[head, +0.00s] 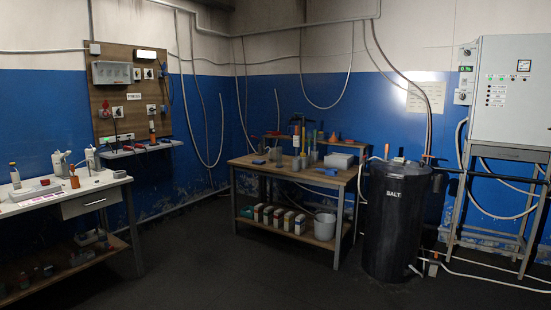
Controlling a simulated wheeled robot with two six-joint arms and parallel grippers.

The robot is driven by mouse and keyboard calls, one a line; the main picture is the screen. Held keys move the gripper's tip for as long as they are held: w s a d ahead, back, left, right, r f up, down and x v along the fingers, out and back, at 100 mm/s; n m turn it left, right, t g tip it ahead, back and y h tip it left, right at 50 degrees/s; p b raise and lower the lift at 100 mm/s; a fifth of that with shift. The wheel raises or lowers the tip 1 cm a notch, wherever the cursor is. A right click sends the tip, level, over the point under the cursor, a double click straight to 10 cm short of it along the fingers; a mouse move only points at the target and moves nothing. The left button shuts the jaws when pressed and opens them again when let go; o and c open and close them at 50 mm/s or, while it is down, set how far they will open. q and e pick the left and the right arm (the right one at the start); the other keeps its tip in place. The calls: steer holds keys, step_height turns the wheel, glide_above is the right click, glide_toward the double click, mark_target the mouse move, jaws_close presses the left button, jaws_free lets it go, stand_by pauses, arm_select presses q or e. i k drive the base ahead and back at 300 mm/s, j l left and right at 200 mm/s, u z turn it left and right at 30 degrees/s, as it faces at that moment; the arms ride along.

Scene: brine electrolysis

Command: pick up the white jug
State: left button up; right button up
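No white jug can be told for certain at this distance. Two small white containers stand upright on the white table at the left: one white container (58,164) near the middle and another white container (92,159) closer to the wall. They are too small to tell whether either is a jug. A pale grey-white bucket (325,225) stands on the lower shelf of the wooden workbench (290,172). Neither of my grippers shows in the head view.
A black barrel marked SALT (392,225) stands right of the workbench. A grey electrical cabinet (510,90) on a metal frame is at the far right, with hoses low on the floor. The dark floor (215,260) between the white table (95,187) and workbench is clear.

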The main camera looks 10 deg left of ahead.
mark_target(272, 153)
steer(key=i+u, duration=0.35)
steer(key=i, duration=0.2)
steer(key=i+j, duration=0.1)
steer(key=i, duration=2.8)
steer(key=i+j, duration=0.1)
steer(key=i, duration=2.85)
